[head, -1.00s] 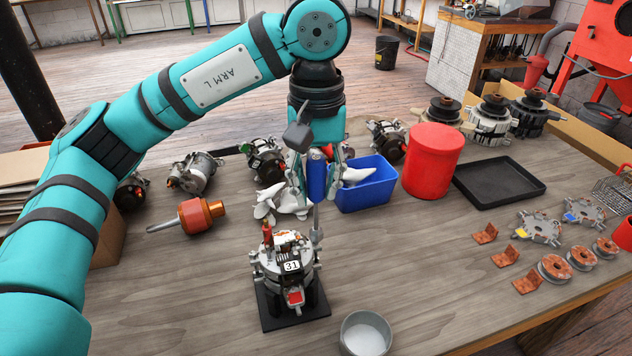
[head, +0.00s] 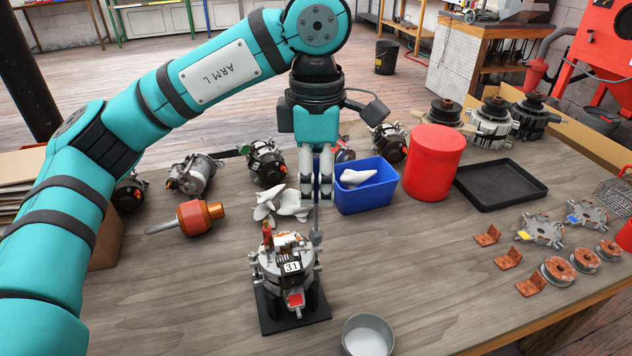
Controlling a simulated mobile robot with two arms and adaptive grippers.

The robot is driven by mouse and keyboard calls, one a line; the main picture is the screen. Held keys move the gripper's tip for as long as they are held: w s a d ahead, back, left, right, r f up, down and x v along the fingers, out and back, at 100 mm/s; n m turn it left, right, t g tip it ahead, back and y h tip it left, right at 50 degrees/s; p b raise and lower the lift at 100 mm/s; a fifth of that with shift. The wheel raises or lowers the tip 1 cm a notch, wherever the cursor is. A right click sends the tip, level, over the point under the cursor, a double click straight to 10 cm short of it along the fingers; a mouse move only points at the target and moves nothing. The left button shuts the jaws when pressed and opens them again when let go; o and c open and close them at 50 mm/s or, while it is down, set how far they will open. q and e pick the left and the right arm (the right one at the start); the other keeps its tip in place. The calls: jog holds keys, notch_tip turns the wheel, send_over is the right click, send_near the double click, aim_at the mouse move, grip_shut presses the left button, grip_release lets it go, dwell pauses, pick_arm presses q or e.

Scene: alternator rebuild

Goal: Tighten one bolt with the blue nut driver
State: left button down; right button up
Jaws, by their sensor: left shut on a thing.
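My left gripper (head: 317,196) points down above the alternator and is shut on the blue nut driver (head: 316,217). Its fingers hide most of the driver's blue handle; a thin grey shaft shows below them. The shaft runs down to the right rear edge of the alternator marked 31 (head: 284,262), which stands upright on a black base plate (head: 270,322). The shaft's lower end is at or just over a bolt position there; I cannot tell whether it touches. My right gripper is not in view.
White gloves (head: 283,206) lie just left of the driver. A blue bin (head: 368,192) with a white item stands close on the right, and a red canister (head: 434,161) beyond it. A grey bowl (head: 366,338) sits in front. An orange-handled tool (head: 190,217) lies at left.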

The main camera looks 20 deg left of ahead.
pick_arm(q)
jog(key=n, duration=0.9)
jog(key=shift+b, duration=0.35)
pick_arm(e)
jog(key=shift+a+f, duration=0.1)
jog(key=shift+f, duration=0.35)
pick_arm(q)
jog(key=shift+f, duration=0.25)
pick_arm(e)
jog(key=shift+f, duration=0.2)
pick_arm(q)
jog(key=shift+f+b, duration=0.35)
jog(key=shift+b, duration=0.15)
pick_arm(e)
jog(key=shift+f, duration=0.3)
pick_arm(q)
jog(key=m, duration=0.4)
jog(key=shift+r+p, duration=0.1)
jog(key=shift+p, duration=0.3)
jog(key=m, duration=0.5)
jog(key=shift+d+p, duration=0.1)
jog(key=shift+p, duration=0.2)
jog(key=shift+m, duration=1.6)
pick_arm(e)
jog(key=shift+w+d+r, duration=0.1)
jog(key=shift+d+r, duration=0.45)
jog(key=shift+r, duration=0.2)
